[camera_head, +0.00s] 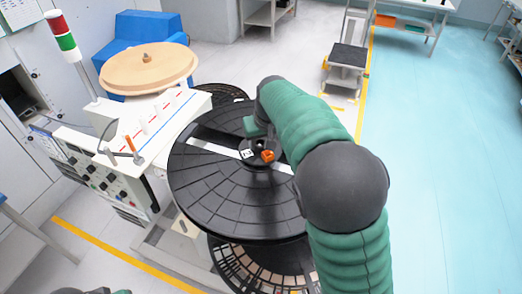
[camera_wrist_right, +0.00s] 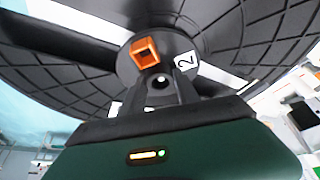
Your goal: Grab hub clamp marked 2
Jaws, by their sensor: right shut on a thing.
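The hub clamp marked 2 (camera_wrist_right: 168,58) is a dark round piece at the centre of a large black reel (camera_head: 205,185). It bears a white label with a 2 (camera_wrist_right: 186,61) and an orange square piece (camera_wrist_right: 145,52). In the head view the label (camera_head: 246,154) and the orange piece (camera_head: 267,156) show beside my right gripper (camera_head: 258,142). In the wrist view the right gripper's dark fingers (camera_wrist_right: 160,92) are shut on the clamp at the hub. The contact is partly hidden by the fingers and the arm. My left gripper is not in view.
A control console (camera_head: 100,180) with knobs stands left of the reel. A tan disc (camera_head: 148,68) lies behind it, near a blue block (camera_head: 150,28). Another dark reel (camera_head: 240,270) is below. The blue floor (camera_head: 450,170) on the right is clear.

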